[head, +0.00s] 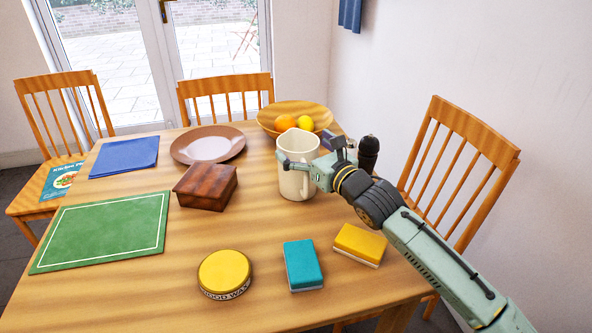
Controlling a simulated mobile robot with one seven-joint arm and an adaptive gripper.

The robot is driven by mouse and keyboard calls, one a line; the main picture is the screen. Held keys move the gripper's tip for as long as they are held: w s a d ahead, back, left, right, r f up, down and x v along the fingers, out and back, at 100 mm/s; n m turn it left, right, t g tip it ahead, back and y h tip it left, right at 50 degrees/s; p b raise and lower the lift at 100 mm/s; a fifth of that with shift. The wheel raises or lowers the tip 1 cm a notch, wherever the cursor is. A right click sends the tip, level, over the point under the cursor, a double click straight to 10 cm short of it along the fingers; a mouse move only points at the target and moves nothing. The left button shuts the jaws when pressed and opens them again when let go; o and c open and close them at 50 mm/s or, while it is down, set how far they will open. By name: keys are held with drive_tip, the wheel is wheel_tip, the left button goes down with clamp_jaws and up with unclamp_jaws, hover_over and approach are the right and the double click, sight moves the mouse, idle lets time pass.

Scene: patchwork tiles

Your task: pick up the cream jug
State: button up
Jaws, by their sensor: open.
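The cream jug (297,150) stands upright on the wooden table, right of the middle, with its handle toward the front right. My gripper (296,163) is at the jug's right front side, coming in from the right. It is open, with its fingers in front of the jug's upper body and near its right edge. It hides part of the jug's wall and handle. I cannot tell whether the fingers touch the jug.
A dark wooden box (206,187) is left of the jug. A plate (182,150), wax tin (225,273), teal sponge (303,265) and yellow sponge (360,244) lie around. Table space directly before the jug is clear.

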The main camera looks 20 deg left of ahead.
drive_tip(key=c, duration=1.9)
drive_tip(key=shift+c, duration=0.3)
drive_tip(key=shift+r, duration=0.1)
